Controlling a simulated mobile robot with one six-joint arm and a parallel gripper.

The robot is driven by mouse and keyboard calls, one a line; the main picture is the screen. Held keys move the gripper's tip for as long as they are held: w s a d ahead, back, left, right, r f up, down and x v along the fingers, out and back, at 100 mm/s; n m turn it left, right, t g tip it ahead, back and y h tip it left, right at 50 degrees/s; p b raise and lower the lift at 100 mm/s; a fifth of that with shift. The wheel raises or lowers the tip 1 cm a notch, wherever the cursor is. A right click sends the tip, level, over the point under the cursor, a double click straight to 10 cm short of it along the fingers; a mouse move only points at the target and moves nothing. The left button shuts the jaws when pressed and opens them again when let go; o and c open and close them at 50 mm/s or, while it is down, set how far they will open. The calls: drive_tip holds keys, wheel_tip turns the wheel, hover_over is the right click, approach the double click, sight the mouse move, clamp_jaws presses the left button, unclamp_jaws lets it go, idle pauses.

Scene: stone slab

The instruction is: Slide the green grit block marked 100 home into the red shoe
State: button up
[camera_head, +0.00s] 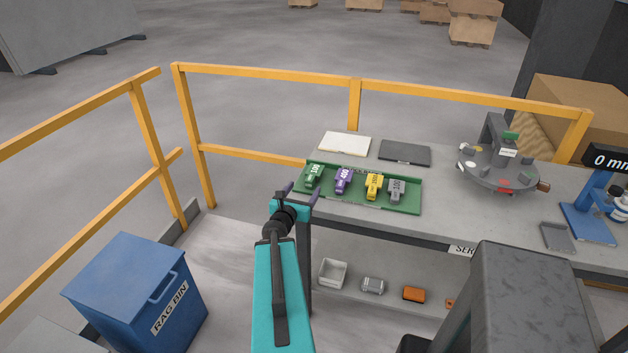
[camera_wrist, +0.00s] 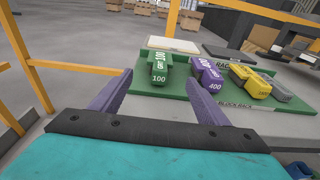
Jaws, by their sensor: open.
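The green grit block marked 100 (camera_head: 313,174) sits at the left end of the green rack (camera_head: 405,207) on the bench. It also shows in the wrist view (camera_wrist: 159,64), straight ahead between my fingers. My gripper (camera_head: 302,193) is open and empty, just in front of the rack's left end. In the wrist view its two purple fingers (camera_wrist: 157,82) stand apart, short of the block. A red patch (camera_head: 504,191), which looks like the red shoe, is on the front edge of the round grey head (camera_head: 485,172) at the right. Its opening is too small to make out.
Purple (camera_head: 343,180), yellow (camera_head: 374,186) and grey (camera_head: 396,190) blocks stand in the rack right of the green one. A white pad (camera_head: 344,144) and a dark plate (camera_head: 405,152) lie behind. A blue gauge stand (camera_head: 590,220) is far right. Yellow rails (camera_head: 270,80) run behind the bench.

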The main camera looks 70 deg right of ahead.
sight(308, 181)
drive_tip(key=shift+d+f+b, duration=0.2)
drive_tip(key=shift+d+b, duration=0.55)
drive_tip(key=shift+b, duration=1.9)
drive_tip(key=d, duration=0.1)
drive_tip(key=d+b, duration=0.1)
drive_tip(key=shift+w+d+f, duration=0.15)
drive_tip(key=shift+d+f, duration=0.05)
drive_tip(key=shift+d, duration=0.15)
drive_tip(key=shift+d+r, duration=0.1)
drive_tip(key=shift+d, duration=0.6)
drive_tip(key=shift+d+f, duration=0.2)
drive_tip(key=shift+d, duration=0.6)
drive_tip(key=shift+w, duration=0.1)
drive_tip(key=shift+d+f+p, duration=0.15)
drive_tip(key=shift+d+p, duration=0.45)
drive_tip(key=shift+d, duration=0.7)
drive_tip(key=shift+d+f+p, duration=0.15)
drive_tip(key=shift+d+p, duration=0.4)
drive_tip(key=shift+d, duration=0.7)
drive_tip(key=shift+w, duration=0.1)
drive_tip(key=c, duration=1.4)
drive_tip(key=shift+o, duration=0.2)
